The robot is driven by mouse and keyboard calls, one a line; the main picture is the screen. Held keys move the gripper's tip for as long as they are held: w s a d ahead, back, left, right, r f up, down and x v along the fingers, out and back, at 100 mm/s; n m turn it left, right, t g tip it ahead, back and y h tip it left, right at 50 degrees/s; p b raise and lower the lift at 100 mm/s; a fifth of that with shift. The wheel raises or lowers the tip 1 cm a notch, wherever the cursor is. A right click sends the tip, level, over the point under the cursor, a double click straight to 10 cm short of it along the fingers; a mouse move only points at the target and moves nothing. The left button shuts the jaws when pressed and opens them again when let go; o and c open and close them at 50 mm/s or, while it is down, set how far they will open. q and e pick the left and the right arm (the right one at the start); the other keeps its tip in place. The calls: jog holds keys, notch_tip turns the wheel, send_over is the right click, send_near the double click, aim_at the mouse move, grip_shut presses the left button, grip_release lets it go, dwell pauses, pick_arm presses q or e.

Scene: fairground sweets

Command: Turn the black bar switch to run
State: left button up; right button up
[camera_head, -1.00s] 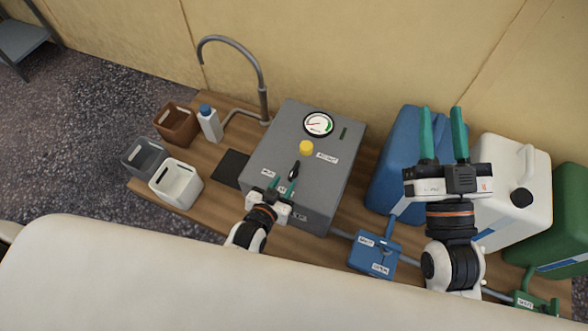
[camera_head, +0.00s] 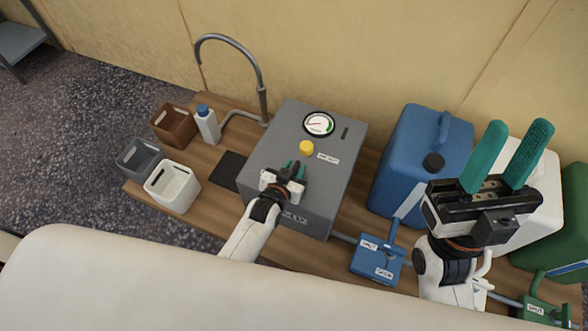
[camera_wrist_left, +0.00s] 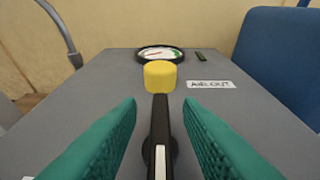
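The black bar switch (camera_wrist_left: 160,130) stands on top of the grey machine box (camera_head: 335,170). In the left wrist view it points straight away from me, toward the yellow knob, and has a white stripe. My left gripper (camera_head: 292,166) is open, its green fingers on either side of the bar with a visible gap on both sides. In the left wrist view the fingers (camera_wrist_left: 160,115) show the same. In the head view the gripper hides the switch and most of its labels. My right gripper (camera_head: 507,155) is open and empty, above the canisters at the right.
A yellow knob (camera_head: 306,147) with an "air out" label (camera_head: 327,157) and a gauge (camera_head: 319,124) sit behind the switch. A blue canister (camera_head: 415,150) and blue valve box (camera_head: 377,261) stand to the right. Several bins, a bottle (camera_head: 208,125) and a curved pipe (camera_head: 262,95) are at left.

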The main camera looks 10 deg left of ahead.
pick_arm(q)
grip_shut()
dwell(0.3)
